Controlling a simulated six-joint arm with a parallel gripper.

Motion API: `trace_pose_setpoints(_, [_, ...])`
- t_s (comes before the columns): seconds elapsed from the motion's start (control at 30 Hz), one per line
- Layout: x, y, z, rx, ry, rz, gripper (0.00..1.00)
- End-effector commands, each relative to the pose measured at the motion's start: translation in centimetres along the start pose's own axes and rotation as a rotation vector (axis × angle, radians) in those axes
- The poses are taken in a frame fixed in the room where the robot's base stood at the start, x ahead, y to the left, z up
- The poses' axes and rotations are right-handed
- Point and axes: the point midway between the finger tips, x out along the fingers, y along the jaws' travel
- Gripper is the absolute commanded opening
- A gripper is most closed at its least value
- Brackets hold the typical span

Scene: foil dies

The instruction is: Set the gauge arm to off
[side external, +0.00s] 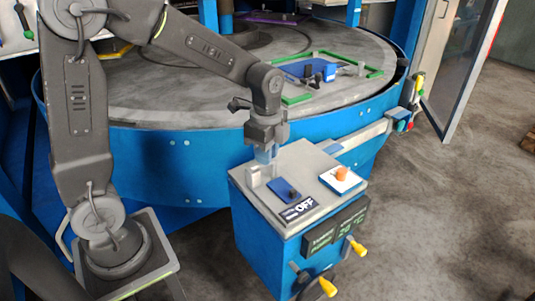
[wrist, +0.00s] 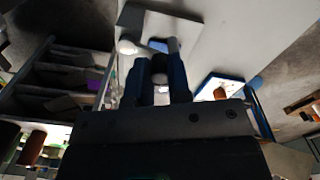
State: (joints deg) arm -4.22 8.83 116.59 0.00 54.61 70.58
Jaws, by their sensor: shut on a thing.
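A blue control box (side external: 262,228) with a grey top stands in front of the round table. A dark label reading OFF (side external: 300,208) lies near the front edge of its top, beside a dark blue switch block (side external: 286,190). My gripper (side external: 266,156) points down at the back left of the box top, next to a small metal bracket (side external: 252,174). In the wrist view the blue fingers (wrist: 162,82) are shut on a small dark and pale knob (wrist: 160,78), seemingly the gauge arm's. The fingers hide most of the arm, so its exact position cannot be told.
An orange button (side external: 341,172) on a white and blue plate is at the right of the box top. Yellow-handled levers (side external: 328,287) stick out in front below a display (side external: 335,230). The round table (side external: 150,98) with a green-framed fixture (side external: 300,98) stands behind.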

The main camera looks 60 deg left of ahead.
Motion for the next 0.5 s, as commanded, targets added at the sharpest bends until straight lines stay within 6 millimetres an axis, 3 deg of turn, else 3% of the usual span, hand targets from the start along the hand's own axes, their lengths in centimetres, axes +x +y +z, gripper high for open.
trace_pose_setpoints(0.5, [-0.1,-0.7,1.6,-0.493,0.001,-0.002,0.0])
